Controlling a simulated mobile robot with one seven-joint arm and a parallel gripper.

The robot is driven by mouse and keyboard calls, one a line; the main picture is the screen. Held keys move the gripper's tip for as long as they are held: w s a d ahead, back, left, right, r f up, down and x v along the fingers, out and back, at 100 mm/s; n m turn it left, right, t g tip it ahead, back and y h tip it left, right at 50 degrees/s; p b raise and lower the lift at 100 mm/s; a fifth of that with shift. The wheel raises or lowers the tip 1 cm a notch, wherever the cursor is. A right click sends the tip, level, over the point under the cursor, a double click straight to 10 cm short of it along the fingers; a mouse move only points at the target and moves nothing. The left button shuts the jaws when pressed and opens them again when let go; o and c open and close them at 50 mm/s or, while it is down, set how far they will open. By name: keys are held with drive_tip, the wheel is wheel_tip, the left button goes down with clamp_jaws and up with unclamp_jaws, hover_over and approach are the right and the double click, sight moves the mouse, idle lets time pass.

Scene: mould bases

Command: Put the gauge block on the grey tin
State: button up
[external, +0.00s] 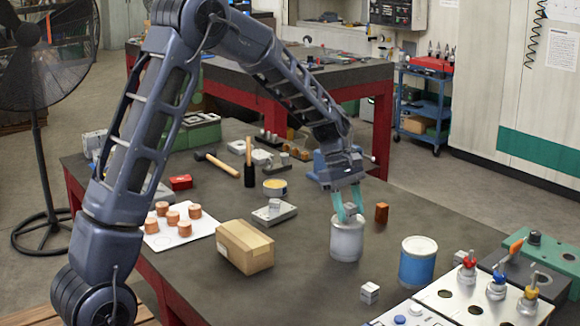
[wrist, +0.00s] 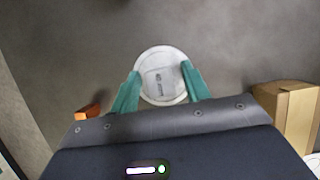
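The grey tin (external: 347,241) stands upright on the dark table, and its round pale top (wrist: 160,58) shows in the wrist view. A small light-grey gauge block (external: 350,209) is at the top of the tin, between my fingers; in the wrist view a pale block with a dark mark (wrist: 159,84) appears over the middle of the lid. My gripper (external: 348,212) points down over the tin, its two teal fingers apart on either side of the block (wrist: 162,68). I see gaps beside the block, so it does not look clamped.
A blue tin (external: 418,265) stands to the right, with another small grey block (external: 369,293) in front. A cardboard box (external: 244,247) is to the left. A grey block sits on a plate (external: 283,214).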

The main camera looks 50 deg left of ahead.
drive_tip(key=shift+r, duration=0.15)
drive_tip(key=v, duration=1.1)
drive_tip(key=s+d+r+m, duration=0.2)
drive_tip(key=s+r+m, duration=0.2)
drive_tip(key=s+r, duration=0.4)
drive_tip(key=s+d+m+t+y, duration=0.2)
drive_tip(key=s+m, duration=0.5)
drive_tip(key=s, duration=1)
drive_tip(key=s+d+m+t+y, duration=0.2)
drive_tip(key=s+m, duration=0.5)
drive_tip(key=s, duration=1)
drive_tip(key=shift+t, duration=0.3)
